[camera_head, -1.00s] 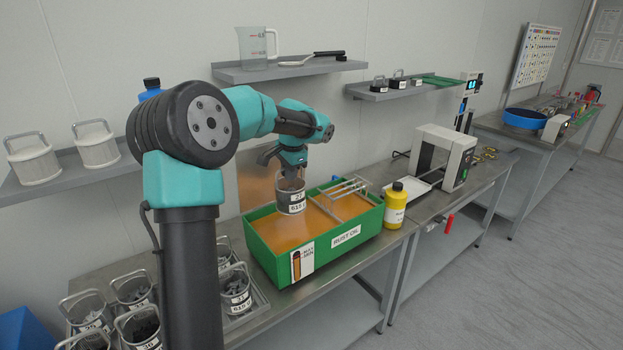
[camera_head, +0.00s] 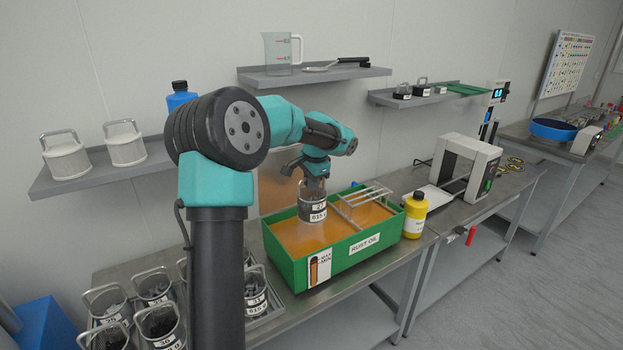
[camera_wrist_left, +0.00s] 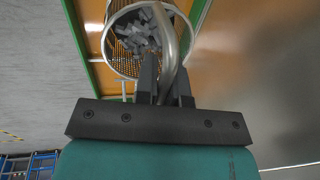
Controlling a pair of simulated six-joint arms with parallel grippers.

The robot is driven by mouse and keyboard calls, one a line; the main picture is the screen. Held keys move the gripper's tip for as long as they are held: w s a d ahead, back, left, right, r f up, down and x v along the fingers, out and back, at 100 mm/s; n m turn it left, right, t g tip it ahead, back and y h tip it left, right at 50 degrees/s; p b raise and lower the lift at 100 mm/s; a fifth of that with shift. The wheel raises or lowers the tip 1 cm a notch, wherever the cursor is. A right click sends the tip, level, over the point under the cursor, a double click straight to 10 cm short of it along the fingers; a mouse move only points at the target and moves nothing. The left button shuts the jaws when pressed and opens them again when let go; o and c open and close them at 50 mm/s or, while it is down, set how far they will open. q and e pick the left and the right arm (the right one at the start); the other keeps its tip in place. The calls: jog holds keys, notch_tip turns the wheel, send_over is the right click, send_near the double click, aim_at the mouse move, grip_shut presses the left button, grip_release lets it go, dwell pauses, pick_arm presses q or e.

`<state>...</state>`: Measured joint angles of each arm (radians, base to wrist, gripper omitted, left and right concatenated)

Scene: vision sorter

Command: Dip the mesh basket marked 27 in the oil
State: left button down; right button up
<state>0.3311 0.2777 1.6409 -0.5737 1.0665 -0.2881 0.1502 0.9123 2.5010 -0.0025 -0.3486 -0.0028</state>
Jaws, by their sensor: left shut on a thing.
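The mesh basket marked 27 (camera_head: 312,206) hangs upright from my left gripper (camera_head: 315,182) over the left part of the green oil tank (camera_head: 322,268). My left gripper is shut on the basket's handle. The left wrist view shows the handle between the fingers (camera_wrist_left: 165,92) and grey parts inside the basket (camera_wrist_left: 137,38). The tank holds orange-brown oil (camera_head: 290,236); its label reads RUST OIL. I cannot tell whether the basket's bottom touches the oil. My right gripper is not in view.
A wire rack (camera_head: 362,200) lies across the tank's right part. A yellow bottle (camera_head: 415,215) stands at the tank's right end. Several other labelled baskets (camera_head: 160,325) stand on the bench at the left. A shelf (camera_head: 310,76) is on the wall above.

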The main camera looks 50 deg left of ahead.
pick_arm(q)
jog(key=shift+f, duration=5.9)
jog(key=shift+r, duration=0.15)
dwell(1.4)
